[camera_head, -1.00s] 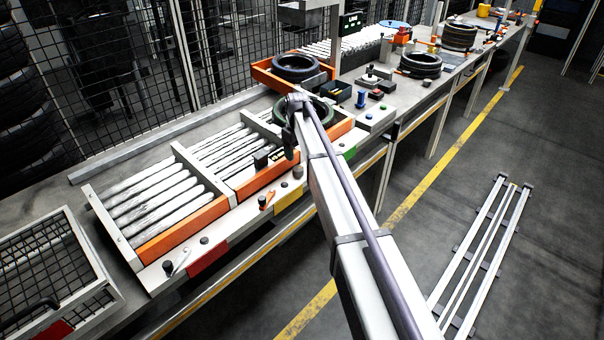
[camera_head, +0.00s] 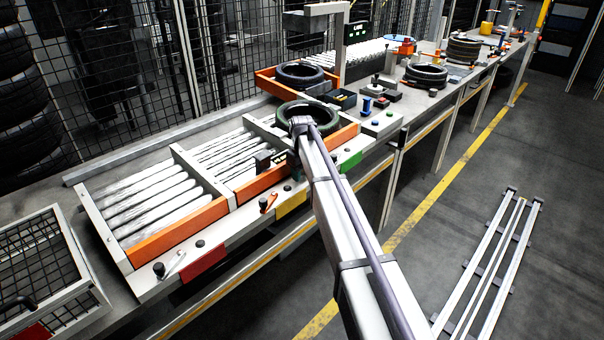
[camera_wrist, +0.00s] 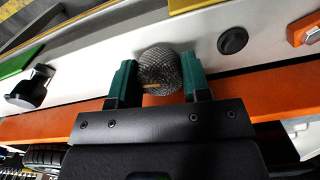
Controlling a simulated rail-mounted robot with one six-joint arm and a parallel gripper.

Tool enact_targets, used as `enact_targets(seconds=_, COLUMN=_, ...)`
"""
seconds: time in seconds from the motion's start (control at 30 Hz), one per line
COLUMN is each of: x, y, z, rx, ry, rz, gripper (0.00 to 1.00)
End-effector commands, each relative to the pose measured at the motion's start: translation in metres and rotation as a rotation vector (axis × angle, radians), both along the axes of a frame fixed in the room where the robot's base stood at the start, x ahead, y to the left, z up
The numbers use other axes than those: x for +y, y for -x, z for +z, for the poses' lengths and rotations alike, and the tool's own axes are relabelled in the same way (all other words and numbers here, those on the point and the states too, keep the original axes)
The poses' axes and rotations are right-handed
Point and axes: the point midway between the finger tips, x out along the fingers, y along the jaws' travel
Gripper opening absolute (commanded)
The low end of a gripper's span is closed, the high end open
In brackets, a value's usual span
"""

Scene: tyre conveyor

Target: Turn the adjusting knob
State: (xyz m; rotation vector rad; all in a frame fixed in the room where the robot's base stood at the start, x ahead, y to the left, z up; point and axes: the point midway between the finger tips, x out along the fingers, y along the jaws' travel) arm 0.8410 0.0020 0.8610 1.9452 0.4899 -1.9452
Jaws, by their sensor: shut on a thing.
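The adjusting knob (camera_wrist: 160,64) is a round, grey, knurled knob on the pale front panel, with a small orange-tan mark on its face. In the wrist view my gripper (camera_wrist: 158,80) has one green-tipped finger on each side of it and is shut on it. In the head view my gripper is down at the front panel beside the green label (camera_head: 350,161), largely hidden by my own arm, and the knob cannot be made out there.
A black round button (camera_wrist: 233,41) and a black knob (camera_wrist: 30,88) flank the knob. An orange rail (camera_wrist: 280,92) runs close along the panel. A tyre (camera_head: 289,108) lies behind my wrist. White rollers (camera_head: 150,200) are to the left. A rail frame lies on the floor (camera_head: 487,262).

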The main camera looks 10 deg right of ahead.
Motion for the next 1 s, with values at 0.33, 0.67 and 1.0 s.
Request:
enact_targets(seconds=0.33, x=0.0000, y=0.0001, z=-0.0001, rx=0.000, ry=0.000, rz=-0.005, gripper=0.20)
enact_targets(seconds=0.67, x=0.0000, y=0.0001, z=-0.0002, rx=0.000, ry=0.000, rz=-0.110, gripper=0.20)
enact_targets(seconds=1.0, x=0.0000, y=0.0002, z=-0.0002, rx=0.000, ry=0.000, rz=-0.389, gripper=0.20)
